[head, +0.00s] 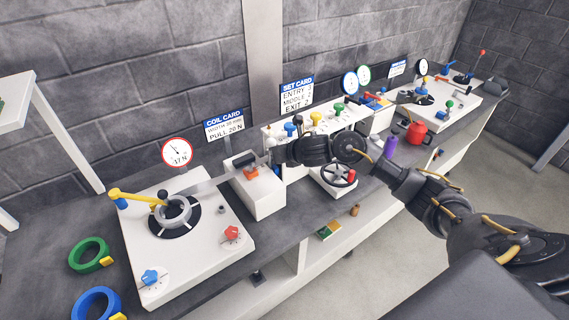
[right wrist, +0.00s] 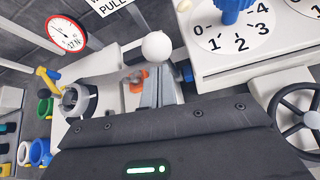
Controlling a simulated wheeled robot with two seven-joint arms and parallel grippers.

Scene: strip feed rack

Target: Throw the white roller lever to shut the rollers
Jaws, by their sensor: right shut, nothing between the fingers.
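A white ball knob (right wrist: 156,46), which looks like the end of the roller lever, shows in the right wrist view just beyond my fingertips. Its shaft is hidden behind my fingers, and I cannot tell whether they touch the knob. My right gripper (right wrist: 160,82) is shut and empty. In the head view my right gripper (head: 274,156) is between a white block with an orange part (head: 251,171) and the dial panel (head: 338,118). I cannot make out the white knob there. My left gripper is not in view.
A coil stand with a yellow arm (head: 128,195) is at the left, beside green (head: 89,254) and blue (head: 96,303) rings. A black handwheel (head: 338,174) sits below my right wrist. Gauges, a red kettle-like can (head: 416,132) and a purple cylinder (head: 390,144) are further right.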

